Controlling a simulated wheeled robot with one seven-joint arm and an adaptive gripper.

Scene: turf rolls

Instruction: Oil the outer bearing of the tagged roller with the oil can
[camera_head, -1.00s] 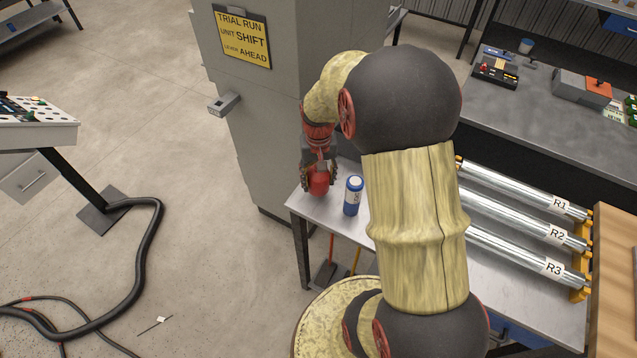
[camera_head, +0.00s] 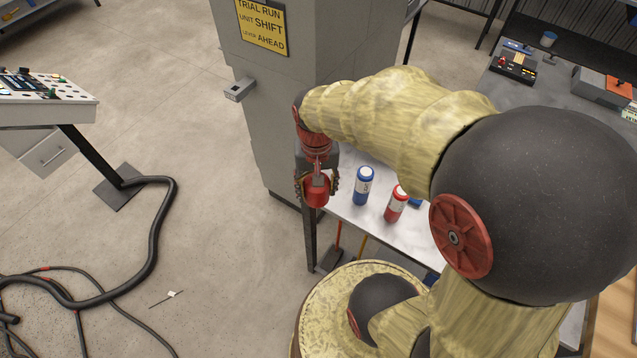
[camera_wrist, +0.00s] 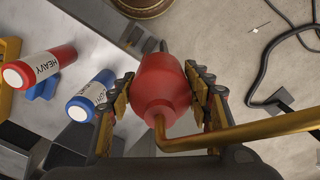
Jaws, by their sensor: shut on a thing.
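My gripper (camera_head: 317,186) is shut on the red oil can (camera_head: 317,192), near the left end of the bench. In the wrist view the can's round red body (camera_wrist: 163,88) sits between my two fingers, and its brass spout (camera_wrist: 240,134) runs off to the right. The rollers are hidden behind my arm in the head view now, and no tag or bearing shows there. A yellow piece, perhaps a roller mount, shows at the wrist view's left edge.
A grey cabinet (camera_head: 277,110) with a yellow sign rises behind. Black cables (camera_head: 150,230) lie on the floor at left.

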